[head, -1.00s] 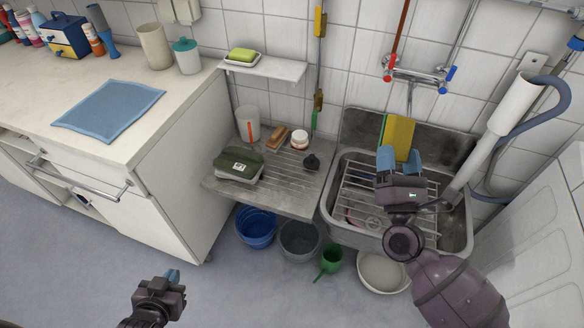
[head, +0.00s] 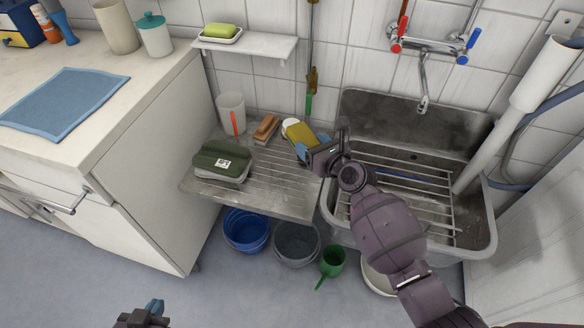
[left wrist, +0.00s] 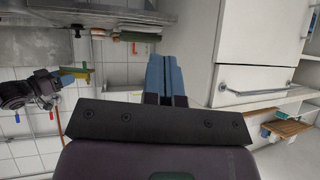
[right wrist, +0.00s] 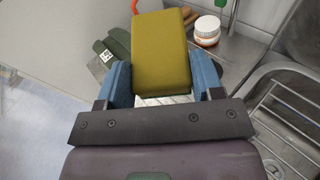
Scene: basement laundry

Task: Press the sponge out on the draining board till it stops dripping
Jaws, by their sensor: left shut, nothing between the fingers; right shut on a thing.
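The sponge (head: 301,134), yellow with a green side, is held between the blue fingers of my right gripper (head: 305,150). In the right wrist view the sponge (right wrist: 161,52) stands up between both fingers. In the head view it is over the right part of the draining board (head: 262,188), a ribbed metal sheet left of the sink; I cannot tell whether it touches the board. No drips can be made out. My left gripper (head: 152,308) is shut and empty, low at the front left, away from the board. Its blue fingers (left wrist: 165,78) are together in the left wrist view.
Buckets (head: 246,231) stand below. The board's front middle is clear.

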